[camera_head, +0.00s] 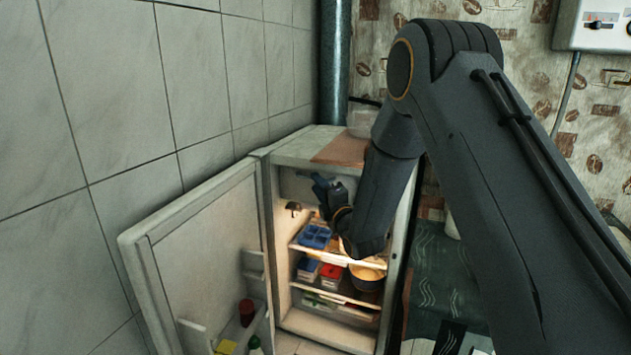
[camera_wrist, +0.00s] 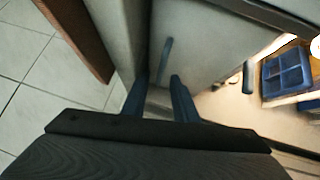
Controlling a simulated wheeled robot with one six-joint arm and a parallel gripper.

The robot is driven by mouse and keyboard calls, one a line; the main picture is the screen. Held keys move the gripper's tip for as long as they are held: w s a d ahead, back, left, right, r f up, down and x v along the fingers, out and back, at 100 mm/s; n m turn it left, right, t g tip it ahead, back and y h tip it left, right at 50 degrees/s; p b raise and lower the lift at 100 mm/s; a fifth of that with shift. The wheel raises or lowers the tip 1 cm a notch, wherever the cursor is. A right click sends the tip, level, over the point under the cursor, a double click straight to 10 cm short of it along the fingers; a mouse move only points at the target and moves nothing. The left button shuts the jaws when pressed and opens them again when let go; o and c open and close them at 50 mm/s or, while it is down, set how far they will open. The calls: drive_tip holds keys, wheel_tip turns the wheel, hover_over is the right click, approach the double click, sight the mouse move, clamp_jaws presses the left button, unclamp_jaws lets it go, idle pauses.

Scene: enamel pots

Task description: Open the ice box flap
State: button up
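The ice box flap (camera_head: 293,184) is a pale panel at the top inside the open fridge. In the wrist view a pale flat panel (camera_wrist: 205,50), seemingly the flap, lies just beyond my fingertips. A slim dark upright bar (camera_wrist: 167,47) shows against it ahead of the gap; I cannot tell if it is a handle. My gripper (camera_head: 322,184) is at the top compartment, in front of the flap, partly hiding it. In the wrist view my gripper (camera_wrist: 160,88) has its two fingers apart, with no object clearly held. Contact with the flap cannot be told.
The fridge door (camera_head: 205,255) stands open to the left, with bottles on its shelves. A blue tray (camera_head: 314,236) sits on the shelf below, near my wrist. Red and blue boxes and a yellow pot (camera_head: 367,273) stand lower. The fridge side wall is close at the right.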

drive_tip(key=shift+x, duration=1.15)
clamp_jaws()
idle(0.6)
